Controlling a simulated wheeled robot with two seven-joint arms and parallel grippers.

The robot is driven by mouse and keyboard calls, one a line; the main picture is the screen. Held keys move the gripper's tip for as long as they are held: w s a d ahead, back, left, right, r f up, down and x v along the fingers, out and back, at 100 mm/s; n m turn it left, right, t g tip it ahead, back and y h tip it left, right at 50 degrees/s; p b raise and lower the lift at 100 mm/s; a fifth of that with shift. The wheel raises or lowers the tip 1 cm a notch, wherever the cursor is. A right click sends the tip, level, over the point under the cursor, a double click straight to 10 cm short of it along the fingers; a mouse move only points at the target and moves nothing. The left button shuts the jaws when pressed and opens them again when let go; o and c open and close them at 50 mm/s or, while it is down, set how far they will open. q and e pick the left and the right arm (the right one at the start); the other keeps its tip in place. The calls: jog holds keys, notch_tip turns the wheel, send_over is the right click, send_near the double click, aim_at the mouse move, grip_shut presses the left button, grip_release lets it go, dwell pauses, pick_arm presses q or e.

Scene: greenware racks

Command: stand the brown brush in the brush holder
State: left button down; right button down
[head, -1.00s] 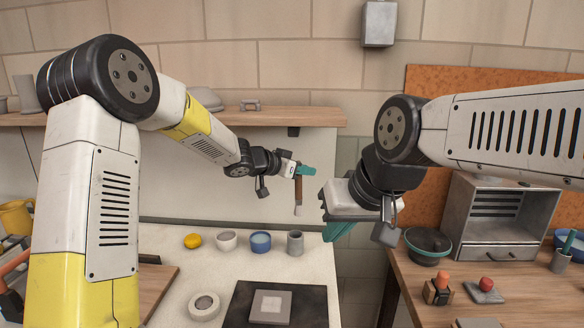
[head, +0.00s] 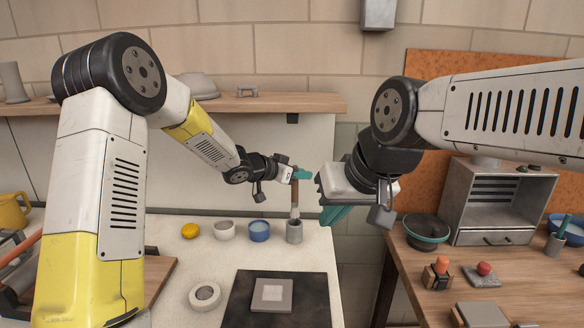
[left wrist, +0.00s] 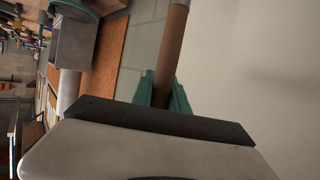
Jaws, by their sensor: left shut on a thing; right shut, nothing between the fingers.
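The brown brush (head: 295,192) hangs upright, bristles down, in my left gripper (head: 301,174), whose teal fingers are shut on its handle. The brush handle (left wrist: 171,50) also shows between the teal fingers in the left wrist view. A grey cylindrical holder (head: 294,233) stands on the pale counter directly below the brush in the head view. The pale brush tip appears at or just above the holder's rim; I cannot tell whether it is inside. My right gripper (head: 334,214) is shut and empty, to the right of the brush.
A blue cup (head: 259,232), a white cup (head: 225,231) and a yellow object (head: 190,231) stand in a row left of the holder. A white roll (head: 205,296) and a dark mat (head: 245,311) lie in front. A wooden table (head: 410,290) stands at right.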

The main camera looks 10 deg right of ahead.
aim_at(292, 190)
pick_arm(q)
notch_tip(292, 190, down, 6)
dwell(0.6)
jog(key=c, duration=1.2)
grip_release()
jog(key=shift+a, duration=0.1)
jog(key=v, duration=0.7)
jog(key=shift+s+a+r, duration=0.1)
jog(key=shift+s+a, duration=0.1)
jog(key=shift+a, duration=0.05)
